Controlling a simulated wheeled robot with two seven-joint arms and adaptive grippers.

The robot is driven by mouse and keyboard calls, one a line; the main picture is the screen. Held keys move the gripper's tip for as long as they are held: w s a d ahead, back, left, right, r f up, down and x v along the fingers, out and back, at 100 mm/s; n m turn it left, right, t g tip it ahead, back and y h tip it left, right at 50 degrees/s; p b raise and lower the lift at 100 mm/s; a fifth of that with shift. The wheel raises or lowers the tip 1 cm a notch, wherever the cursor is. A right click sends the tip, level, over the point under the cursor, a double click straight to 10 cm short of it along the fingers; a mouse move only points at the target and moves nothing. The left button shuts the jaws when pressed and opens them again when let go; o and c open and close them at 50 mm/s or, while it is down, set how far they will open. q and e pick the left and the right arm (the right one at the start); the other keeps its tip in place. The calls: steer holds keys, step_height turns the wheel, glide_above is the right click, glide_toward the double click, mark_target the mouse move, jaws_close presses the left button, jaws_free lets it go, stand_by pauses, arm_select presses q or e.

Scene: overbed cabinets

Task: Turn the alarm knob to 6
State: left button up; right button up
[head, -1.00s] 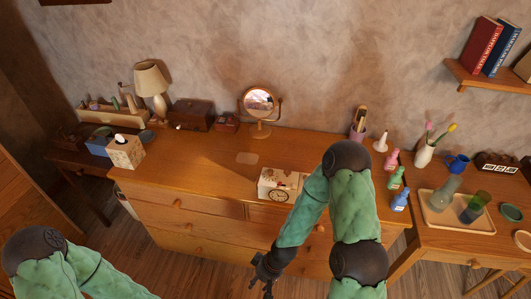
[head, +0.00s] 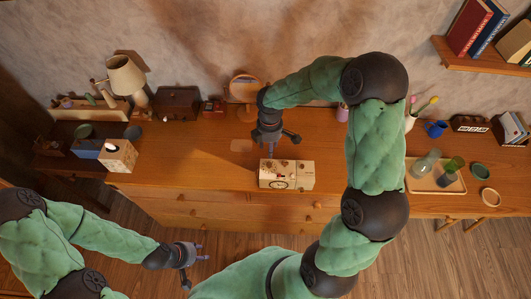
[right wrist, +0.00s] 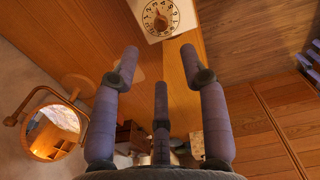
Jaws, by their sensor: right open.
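A cream box (head: 300,176) stands near the front edge of the wooden dresser. My right gripper (head: 270,150) is above and just behind the box, pointing down. Its fingers (right wrist: 160,68) are spread, empty and apart from the dial. My left gripper (head: 195,268) is open and empty at lower left, out in front of the dresser.
A round mirror (head: 243,88) stands behind my right gripper and shows left in the right wrist view (right wrist: 52,135). A tissue box (head: 118,155) and a lamp (head: 126,78) are at left. A tray (head: 418,186) with glassware is at right.

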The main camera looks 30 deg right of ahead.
mark_target(269, 163)
step_height(269, 163, down, 11)
steer(key=shift+s+r+b, duration=0.1)
steer(key=shift+r+b, duration=0.1)
steer(key=shift+b, duration=0.5)
jaws_close()
